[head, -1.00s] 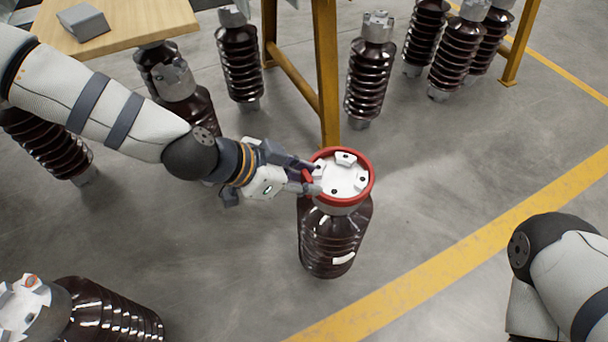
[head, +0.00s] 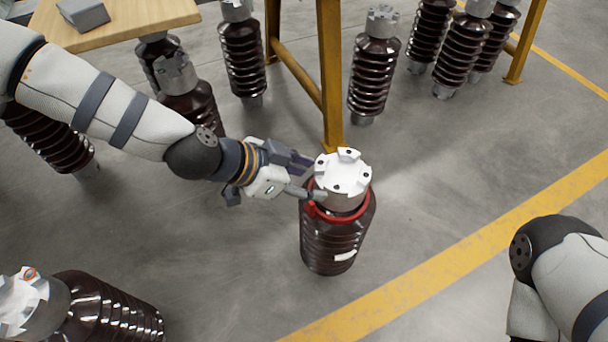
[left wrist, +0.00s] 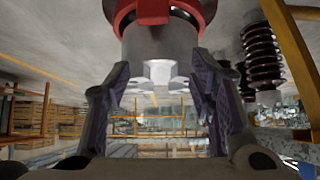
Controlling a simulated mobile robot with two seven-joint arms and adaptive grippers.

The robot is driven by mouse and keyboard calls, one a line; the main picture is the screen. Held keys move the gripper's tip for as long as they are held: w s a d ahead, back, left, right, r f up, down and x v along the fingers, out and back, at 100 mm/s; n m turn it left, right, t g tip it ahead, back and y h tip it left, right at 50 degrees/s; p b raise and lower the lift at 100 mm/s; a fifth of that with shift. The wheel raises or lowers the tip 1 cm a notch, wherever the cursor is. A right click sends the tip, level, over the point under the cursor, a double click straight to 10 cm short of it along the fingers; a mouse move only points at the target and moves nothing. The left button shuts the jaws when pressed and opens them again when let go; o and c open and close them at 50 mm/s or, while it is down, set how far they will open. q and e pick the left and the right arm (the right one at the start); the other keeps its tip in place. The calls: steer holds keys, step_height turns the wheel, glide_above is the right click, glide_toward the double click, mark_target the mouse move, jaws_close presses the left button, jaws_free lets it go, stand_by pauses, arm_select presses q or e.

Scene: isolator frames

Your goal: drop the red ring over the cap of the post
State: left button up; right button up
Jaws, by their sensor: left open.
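The post is a dark brown ribbed insulator (head: 330,248) standing upright on the floor, with a pale metal cap (head: 343,175) on top. The red ring (head: 330,214) is around the post below the cap's top, near the cap's base. My left gripper (head: 308,178) is open at the left side of the cap, its fingers apart and not on the ring. In the left wrist view the open fingers (left wrist: 165,105) flank the cap (left wrist: 160,60), and the ring (left wrist: 192,12) shows at the top edge. My right gripper is out of view; only my right arm shows.
Several similar insulators (head: 372,80) stand behind, near a yellow-legged wooden table (head: 130,22) with a grey block (head: 84,14). Another insulator (head: 105,310) is at the lower left. A yellow floor line (head: 440,275) runs to the right; the floor there is clear.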

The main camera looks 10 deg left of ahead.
arm_select(q)
steer(key=v, duration=1.2)
steer(key=shift+f, duration=0.1)
